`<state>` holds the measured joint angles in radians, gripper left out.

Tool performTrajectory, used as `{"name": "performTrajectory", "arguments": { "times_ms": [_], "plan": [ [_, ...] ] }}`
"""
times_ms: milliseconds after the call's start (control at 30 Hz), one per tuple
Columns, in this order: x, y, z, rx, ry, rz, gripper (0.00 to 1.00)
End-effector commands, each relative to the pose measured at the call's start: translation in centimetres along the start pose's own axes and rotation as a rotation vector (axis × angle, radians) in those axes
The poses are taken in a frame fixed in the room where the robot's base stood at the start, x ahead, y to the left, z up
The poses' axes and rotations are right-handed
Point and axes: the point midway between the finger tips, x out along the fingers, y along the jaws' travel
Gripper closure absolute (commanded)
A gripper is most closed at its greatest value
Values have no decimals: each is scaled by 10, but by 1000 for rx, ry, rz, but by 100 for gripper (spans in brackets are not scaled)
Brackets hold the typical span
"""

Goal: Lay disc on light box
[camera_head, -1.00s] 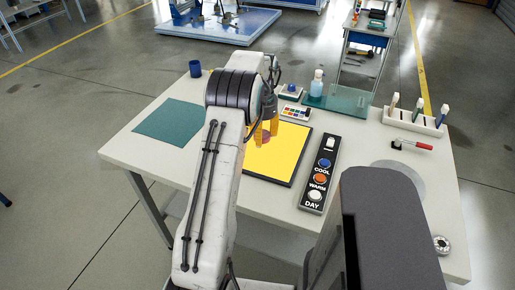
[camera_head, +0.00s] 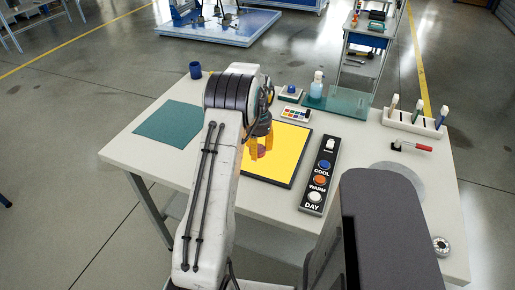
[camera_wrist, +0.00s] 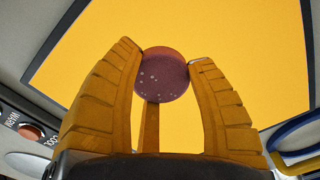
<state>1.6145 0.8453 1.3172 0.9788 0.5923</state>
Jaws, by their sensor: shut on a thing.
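The disc (camera_wrist: 163,76) is a small, dark purplish-brown round piece with pale specks, held between the yellow fingertips of my gripper (camera_wrist: 165,62) in the wrist view. In the head view my gripper (camera_head: 261,150) points down over the light box, with the disc (camera_head: 261,154) partly seen at its tips. The light box (camera_head: 291,150) is a flat dark-framed panel glowing yellow. It fills most of the wrist view (camera_wrist: 245,40) behind the disc. I cannot tell whether the disc touches the panel.
A control strip (camera_head: 319,174) with COOL, WARM and DAY buttons lies right of the light box. A green mat (camera_head: 168,121) lies to the left. A paint palette (camera_head: 295,115), a bottle (camera_head: 316,86) and a rack of markers (camera_head: 413,124) stand farther back and right.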

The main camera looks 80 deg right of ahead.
Motion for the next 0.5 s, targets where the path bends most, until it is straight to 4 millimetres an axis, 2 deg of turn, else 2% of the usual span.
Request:
{"name": "performTrajectory", "arguments": {
  "times_ms": [233,267,500],
  "plan": [
    [4,0,0,0,0,0,82],
    [3,0,0,0,0,0,45],
    [3,0,0,0,0,0,26]
  ]
}}
